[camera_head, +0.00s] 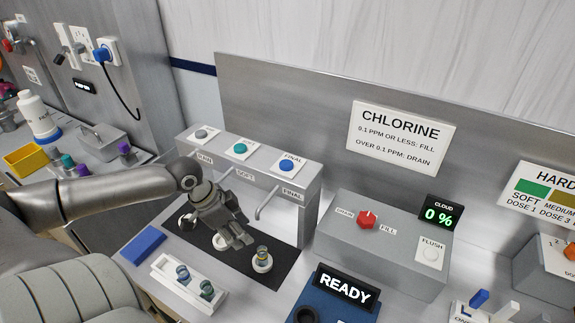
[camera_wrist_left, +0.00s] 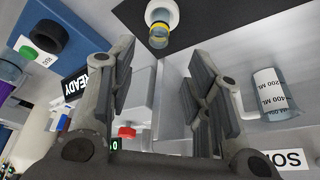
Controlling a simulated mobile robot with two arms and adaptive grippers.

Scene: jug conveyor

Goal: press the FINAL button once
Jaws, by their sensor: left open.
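The FINAL button cannot be made out there. My right gripper is not in view.
A small vial with a yellow band (camera_head: 262,254) stands on a white disc under the FINAL spout (camera_head: 265,203). A white rack (camera_head: 165,284) with vials is at front left. A grey box with a red knob (camera_head: 367,219) and a blue READY unit (camera_head: 335,300) are at right.

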